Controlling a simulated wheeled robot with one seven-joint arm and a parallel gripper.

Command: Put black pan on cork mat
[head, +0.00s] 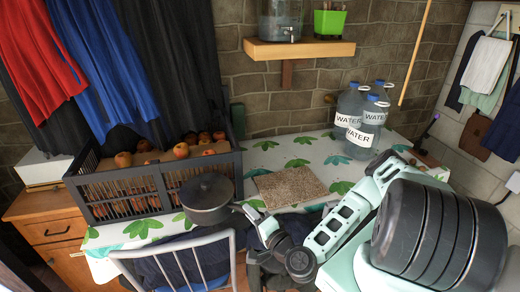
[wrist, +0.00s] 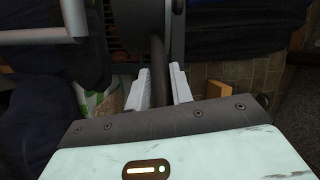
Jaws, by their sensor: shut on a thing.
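The black pan (head: 207,197) shows in the head view near the table's front edge, in front of the dark crate and left of the cork mat. It looks roughly level, and a dark round top covers it; I cannot tell whether it touches the table. My gripper (head: 243,207) is at the pan's right side, shut on its handle. In the wrist view the dark handle (wrist: 158,70) runs between the two pale fingers of my gripper (wrist: 160,84). The cork mat (head: 288,187) lies flat and bare on the table, right of the pan.
A slatted crate (head: 150,186) of fruit stands behind and left of the pan. Several water bottles (head: 362,125) stand at the back right. A chair (head: 180,250) with a metal back stands at the front. The leaf-patterned tablecloth (head: 268,156) is clear behind the mat.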

